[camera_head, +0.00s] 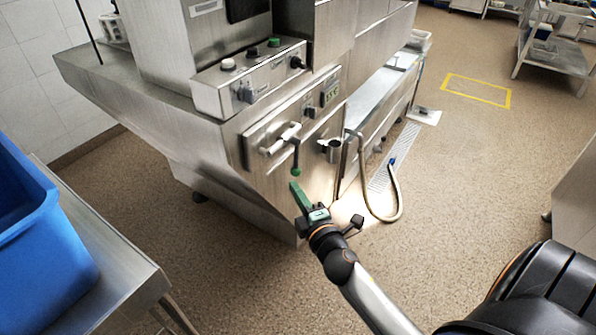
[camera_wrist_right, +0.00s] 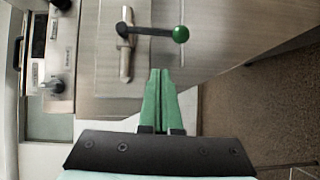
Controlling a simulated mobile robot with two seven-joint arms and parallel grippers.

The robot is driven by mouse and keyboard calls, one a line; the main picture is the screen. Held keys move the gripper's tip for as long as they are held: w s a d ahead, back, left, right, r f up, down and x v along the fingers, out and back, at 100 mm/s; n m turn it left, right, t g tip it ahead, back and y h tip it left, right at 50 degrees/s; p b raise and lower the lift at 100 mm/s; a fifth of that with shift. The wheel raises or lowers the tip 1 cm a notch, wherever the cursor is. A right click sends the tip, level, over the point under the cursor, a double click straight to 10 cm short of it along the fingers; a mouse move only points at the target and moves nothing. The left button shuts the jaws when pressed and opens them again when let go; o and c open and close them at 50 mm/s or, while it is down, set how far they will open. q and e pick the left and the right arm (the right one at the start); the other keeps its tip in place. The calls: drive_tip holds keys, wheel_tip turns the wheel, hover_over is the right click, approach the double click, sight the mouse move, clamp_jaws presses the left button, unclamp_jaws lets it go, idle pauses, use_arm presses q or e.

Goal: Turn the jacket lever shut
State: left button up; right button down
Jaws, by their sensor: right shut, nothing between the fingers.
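The jacket lever (camera_head: 296,157) is a thin dark rod with a green ball at its end, on a silver pipe fitting on the steel machine's front panel. In the head view it hangs down from the fitting. In the right wrist view the lever (camera_wrist_right: 152,32) runs sideways from its pivot to the green ball on the right. My right gripper (camera_head: 294,186) has green fingers; it is shut and empty, just below the green ball and apart from it. Its fingertips (camera_wrist_right: 159,72) point toward the lever in the wrist view. My left gripper is not in view.
A control box (camera_head: 247,80) with knobs and buttons juts out above the lever. A hose (camera_head: 366,185) loops to the floor at the right. A blue bin (camera_head: 40,245) stands on a steel table at the left. The floor in front of the machine is clear.

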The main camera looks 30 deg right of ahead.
sight(298, 173)
drive_tip(key=w+d, duration=0.2)
drive_tip(key=w, duration=0.2)
drive_tip(key=shift+w+d+f, duration=0.1)
drive_tip(key=shift+w+d, duration=0.25)
drive_tip(key=shift+d, duration=0.05)
drive_tip(key=shift+w+d, duration=0.35)
drive_tip(key=shift+d, duration=0.25)
drive_tip(key=shift+f, duration=0.1)
